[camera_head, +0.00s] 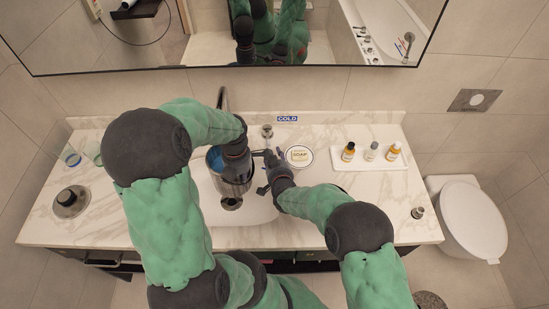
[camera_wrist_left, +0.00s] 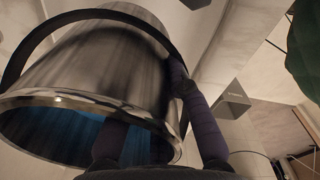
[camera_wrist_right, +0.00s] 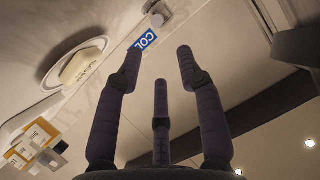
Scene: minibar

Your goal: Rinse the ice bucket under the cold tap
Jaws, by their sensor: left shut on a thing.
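The shiny metal ice bucket (camera_head: 236,182) is held over the sink basin (camera_head: 262,208), near the spout (camera_head: 223,98). In the left wrist view the bucket (camera_wrist_left: 95,75) has a dark handle, and blue shows inside its mouth. My left gripper (camera_head: 236,150) is shut on its wall, with a finger inside the rim and one outside. The cold tap's knob (camera_head: 267,131) stands left of the blue COLD label (camera_head: 287,118). My right gripper (camera_head: 268,160) is just in front of the knob. In the right wrist view its fingers (camera_wrist_right: 160,75) are spread and empty, with the knob (camera_wrist_right: 158,13) beyond them.
A round soap dish (camera_head: 299,156) sits close to the right gripper. A white tray (camera_head: 340,162) with 3 bottles lies farther right. Glasses (camera_head: 71,157) and a dark round object (camera_head: 70,201) stand on the left. The marble counter (camera_head: 345,205) is mostly clear at right. A mirror hangs behind.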

